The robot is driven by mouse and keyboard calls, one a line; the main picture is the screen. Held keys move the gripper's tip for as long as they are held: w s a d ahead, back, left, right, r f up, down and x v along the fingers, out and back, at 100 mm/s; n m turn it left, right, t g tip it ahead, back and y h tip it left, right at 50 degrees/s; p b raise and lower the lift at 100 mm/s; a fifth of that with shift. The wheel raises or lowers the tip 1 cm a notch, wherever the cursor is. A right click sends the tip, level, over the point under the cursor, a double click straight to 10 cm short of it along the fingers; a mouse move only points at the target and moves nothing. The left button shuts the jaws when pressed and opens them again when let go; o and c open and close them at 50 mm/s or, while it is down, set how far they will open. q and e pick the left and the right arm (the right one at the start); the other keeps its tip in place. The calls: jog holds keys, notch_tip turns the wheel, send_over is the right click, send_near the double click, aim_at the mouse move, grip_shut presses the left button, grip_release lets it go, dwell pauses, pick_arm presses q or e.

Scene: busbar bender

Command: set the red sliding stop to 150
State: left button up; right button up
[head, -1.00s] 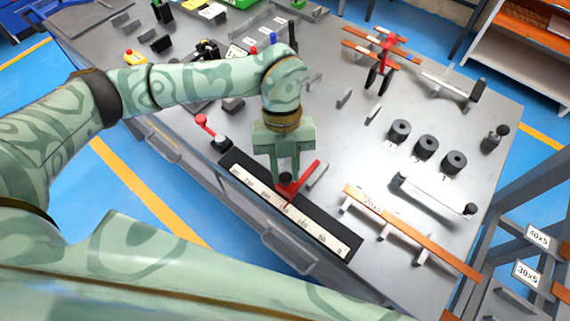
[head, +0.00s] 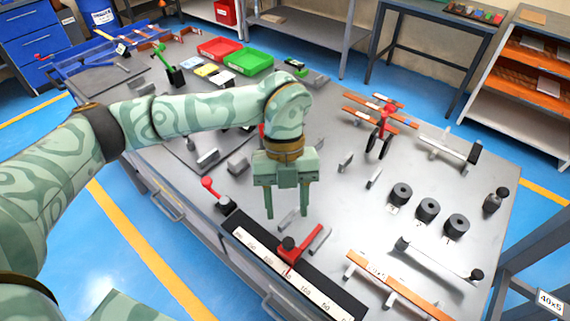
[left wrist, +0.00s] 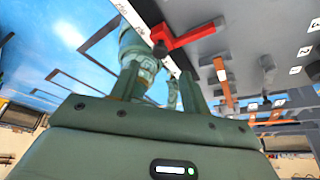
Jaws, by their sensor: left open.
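The red sliding stop (head: 300,247), with a dark knob, sits on the white scale strip (head: 262,259) at the table's front edge. Its thin red pointer lies near a mark that looks like 150, but the print is too small to be sure. My left gripper (head: 287,214) points down, open and empty, above and behind the stop, apart from it. In the left wrist view the red stop (left wrist: 188,36) shows beyond the open fingers of my left gripper (left wrist: 158,72). My right gripper is out of view.
A red-knobbed lever (head: 211,189) stands left of the scale. An orange bar (head: 385,284) on supports lies to the right. Several black cylinders (head: 428,209) stand farther right. Red (head: 219,48) and green (head: 250,61) trays are at the back.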

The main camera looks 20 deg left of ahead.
pick_arm(q)
jog(key=v, duration=0.9)
jog(key=shift+p, duration=0.35)
